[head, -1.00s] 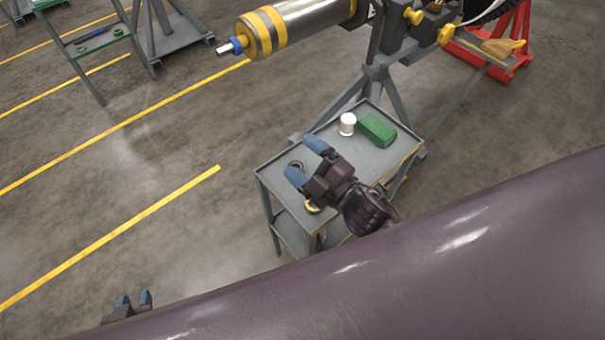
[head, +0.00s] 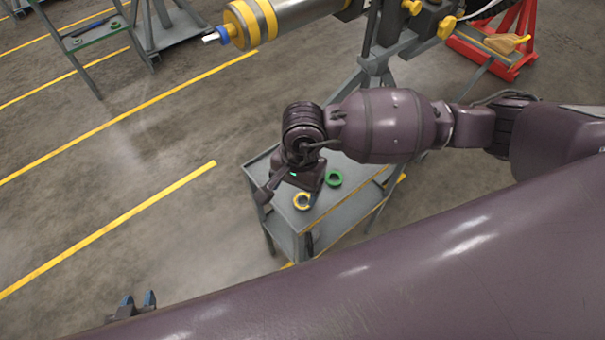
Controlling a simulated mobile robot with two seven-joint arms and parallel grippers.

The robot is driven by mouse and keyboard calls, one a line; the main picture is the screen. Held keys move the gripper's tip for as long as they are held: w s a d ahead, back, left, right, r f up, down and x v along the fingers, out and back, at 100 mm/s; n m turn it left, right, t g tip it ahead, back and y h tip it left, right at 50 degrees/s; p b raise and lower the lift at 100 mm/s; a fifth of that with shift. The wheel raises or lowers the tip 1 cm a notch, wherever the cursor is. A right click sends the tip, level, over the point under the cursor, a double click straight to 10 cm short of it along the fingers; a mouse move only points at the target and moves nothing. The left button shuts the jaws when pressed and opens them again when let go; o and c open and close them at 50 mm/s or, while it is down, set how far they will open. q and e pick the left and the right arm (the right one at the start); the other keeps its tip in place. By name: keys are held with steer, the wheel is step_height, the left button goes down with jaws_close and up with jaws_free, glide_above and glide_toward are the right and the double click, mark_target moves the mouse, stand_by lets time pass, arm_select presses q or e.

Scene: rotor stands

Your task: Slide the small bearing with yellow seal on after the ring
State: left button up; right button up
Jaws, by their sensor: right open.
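The rotor (head: 285,18) lies level at the top, with yellow bands and a thin pale shaft end (head: 210,38). A blue ring (head: 224,35) sits around the shaft by the rotor's end. A bearing with a yellow seal (head: 303,201) lies flat on the grey cart (head: 335,208). A bearing with a green seal (head: 334,178) lies beside it. My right gripper (head: 272,192) points down over the cart's left part, open, its fingers partly hidden by its body. What lies under it is hidden. My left gripper (head: 137,304) is open and empty at the bottom left.
My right arm crosses above the cart and covers its back part. The rotor's grey stand (head: 377,62) rises behind the cart. A red stand (head: 505,62) is at the top right. A grey rack (head: 85,45) stands at the top left. The floor left of the cart is clear.

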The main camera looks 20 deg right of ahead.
mark_target(303, 203)
steer(key=shift+n+t+h, duration=0.4)
steer(key=shift+t+h, duration=0.1)
steer(key=shift+h, duration=0.3)
steer(key=f+b, duration=0.1)
steer(key=f, duration=0.1)
steer(key=w+d+f+b, duration=0.1)
steer(key=f+b, duration=0.1)
steer(key=f, duration=0.1)
steer(key=w+d+f+b, duration=0.1)
steer(key=f, duration=0.2)
steer(key=shift+d, duration=0.2)
arm_select(q)
steer(key=shift+w+d+f+b, duration=0.15)
steer(key=shift+f+b, duration=0.15)
steer(key=shift+f, duration=0.7)
steer(key=shift+w+d+f+b, duration=0.15)
steer(key=shift+f+b, duration=0.15)
steer(key=shift+f, duration=0.7)
arm_select(e)
steer(key=shift+f, duration=0.85)
